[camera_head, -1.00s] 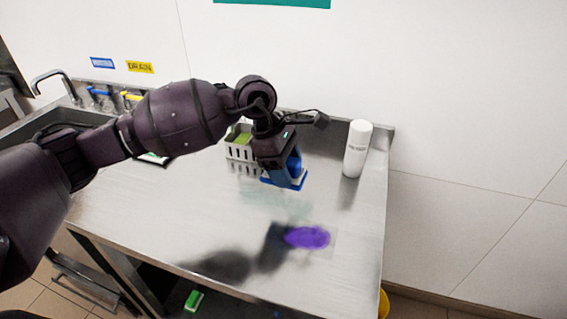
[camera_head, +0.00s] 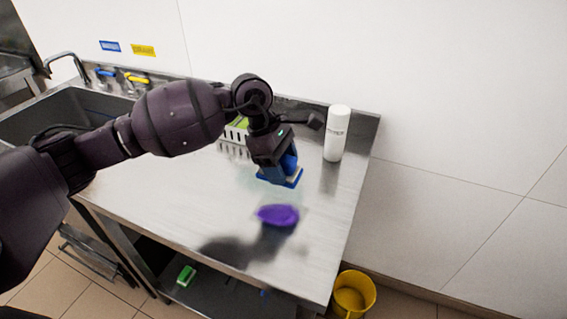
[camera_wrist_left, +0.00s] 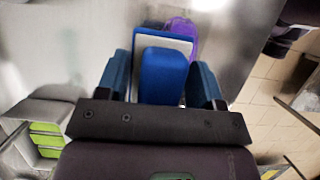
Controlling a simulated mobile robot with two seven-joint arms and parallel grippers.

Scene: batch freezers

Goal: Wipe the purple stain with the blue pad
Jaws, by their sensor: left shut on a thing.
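The purple stain (camera_head: 278,215) is an oval patch on the steel table (camera_head: 180,205), toward its front right. My left gripper (camera_head: 279,172) is shut on the blue pad (camera_head: 284,180) and holds it behind the stain in the head view. A shadow falls in front of them; I cannot tell whether the pad touches the steel. In the left wrist view the blue pad (camera_wrist_left: 163,75) sits between the two fingers, with a pale base under it. The stain (camera_wrist_left: 182,38) shows just beyond it, partly hidden by the pad. My right gripper is not in view.
A white bottle (camera_head: 337,134) stands at the back right of the table. A white slotted basket (camera_head: 233,143) with green items is behind my arm. A sink (camera_head: 60,112) is at the left. A yellow bucket (camera_head: 353,294) is on the floor, and a green block (camera_head: 186,275) lies on the lower shelf.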

